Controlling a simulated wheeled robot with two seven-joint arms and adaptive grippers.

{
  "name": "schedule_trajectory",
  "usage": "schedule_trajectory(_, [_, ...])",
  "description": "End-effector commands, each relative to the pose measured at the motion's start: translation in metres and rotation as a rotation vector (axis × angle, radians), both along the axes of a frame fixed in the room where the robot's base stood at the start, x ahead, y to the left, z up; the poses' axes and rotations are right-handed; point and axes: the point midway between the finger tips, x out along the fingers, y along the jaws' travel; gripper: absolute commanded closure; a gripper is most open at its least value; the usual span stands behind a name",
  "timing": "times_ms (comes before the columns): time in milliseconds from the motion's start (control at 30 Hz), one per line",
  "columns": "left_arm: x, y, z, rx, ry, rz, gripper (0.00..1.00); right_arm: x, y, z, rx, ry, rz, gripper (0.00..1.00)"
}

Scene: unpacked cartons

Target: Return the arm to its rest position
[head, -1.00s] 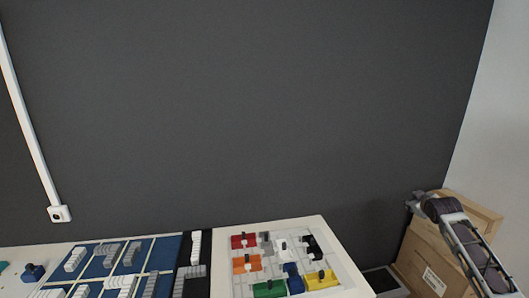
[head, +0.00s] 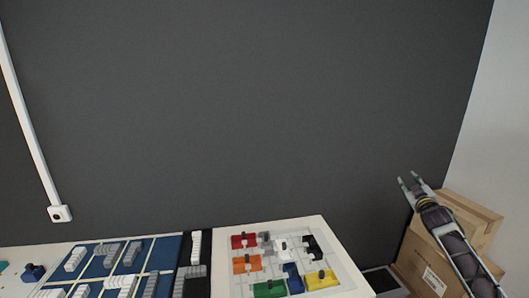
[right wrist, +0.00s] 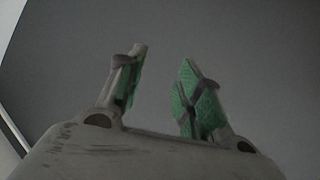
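My right gripper (head: 408,182) is raised at the right of the head view, in front of the cartons and the dark wall. Its two fingers point up and stand apart. In the right wrist view the right gripper (right wrist: 158,90) shows green pads with an empty gap between them and only grey wall behind. My left gripper is in neither view.
A white table edge (head: 222,287) runs along the bottom. On it are a blue compartment board (head: 160,254) with grey and white pieces and a white board (head: 338,258) with coloured blocks. Cardboard cartons (head: 470,210) stand at the right. The space above the table is clear.

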Motion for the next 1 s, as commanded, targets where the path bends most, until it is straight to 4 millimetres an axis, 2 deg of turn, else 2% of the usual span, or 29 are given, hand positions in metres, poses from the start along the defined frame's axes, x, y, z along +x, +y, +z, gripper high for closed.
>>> schedule_trajectory(267, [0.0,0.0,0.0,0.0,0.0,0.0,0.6,-0.008,0.01,-0.11,0.057,0.134,-0.006,0.64])
schedule_trajectory(467, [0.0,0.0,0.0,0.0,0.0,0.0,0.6,-0.025,0.021,-0.2,0.103,0.246,-0.013,0.64])
schedule_trajectory(600, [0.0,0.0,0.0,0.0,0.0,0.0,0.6,-0.044,0.031,-0.262,0.134,0.324,-0.019,0.64])
schedule_trajectory(767, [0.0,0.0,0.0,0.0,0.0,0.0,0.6,-0.07,0.044,-0.329,0.168,0.412,-0.025,0.64])
schedule_trajectory(1000, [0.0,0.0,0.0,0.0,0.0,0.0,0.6,-0.12,0.066,-0.426,0.218,0.545,-0.036,0.64])
